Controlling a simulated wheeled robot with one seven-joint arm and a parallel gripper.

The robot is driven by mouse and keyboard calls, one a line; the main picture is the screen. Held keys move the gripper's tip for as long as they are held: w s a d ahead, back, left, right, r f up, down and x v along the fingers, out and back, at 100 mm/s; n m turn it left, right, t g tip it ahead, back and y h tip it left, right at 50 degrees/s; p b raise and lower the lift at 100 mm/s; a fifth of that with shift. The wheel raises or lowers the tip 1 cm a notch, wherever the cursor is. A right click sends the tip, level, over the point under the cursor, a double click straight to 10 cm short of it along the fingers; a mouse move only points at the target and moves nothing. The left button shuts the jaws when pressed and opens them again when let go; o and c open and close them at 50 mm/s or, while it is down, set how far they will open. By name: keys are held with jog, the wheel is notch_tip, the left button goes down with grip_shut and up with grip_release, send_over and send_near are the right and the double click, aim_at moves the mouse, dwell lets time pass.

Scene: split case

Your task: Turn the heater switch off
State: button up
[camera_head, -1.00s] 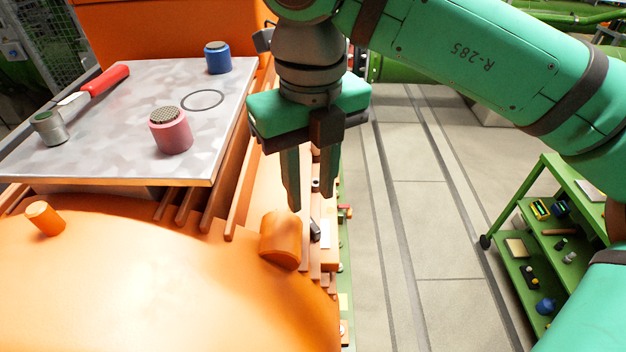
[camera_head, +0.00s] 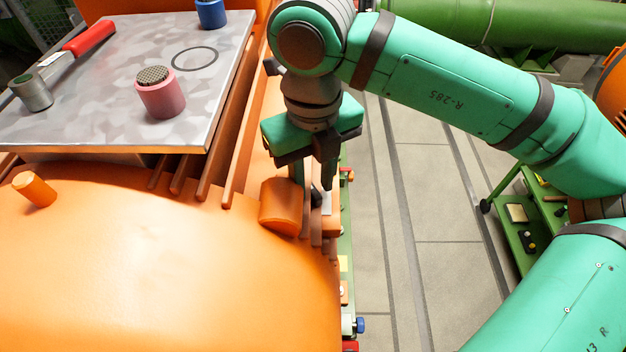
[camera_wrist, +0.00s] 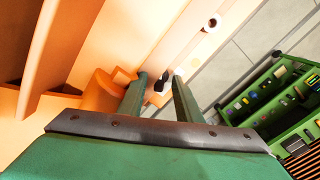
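A small black switch (camera_head: 317,198) sits on a light plate (camera_head: 326,203) on the side of the orange machine. In the wrist view the black switch (camera_wrist: 162,81) shows between and just past my fingertips, with its pale plate below it. My gripper (camera_head: 314,190) points down over the switch, its fingers apart with nothing held. The wrist view shows my gripper (camera_wrist: 160,78) open too. In the head view one finger is partly behind an orange stub, and the switch is partly hidden. I cannot tell whether a finger touches the switch.
The orange stub (camera_head: 282,208) stands close to my left finger. A metal plate (camera_head: 100,115) carries a pink cylinder (camera_head: 161,95), a grey cup (camera_head: 32,92), a blue cylinder (camera_head: 211,14) and a red-handled tool (camera_head: 90,37). A green shelf cart (camera_head: 520,240) stands right; floor between is clear.

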jog(key=shift+f, duration=0.2)
grip_shut()
jog(key=shift+n, duration=0.3)
jog(key=n, duration=1.1)
jog(key=shift+n, duration=0.3)
dwell(0.5)
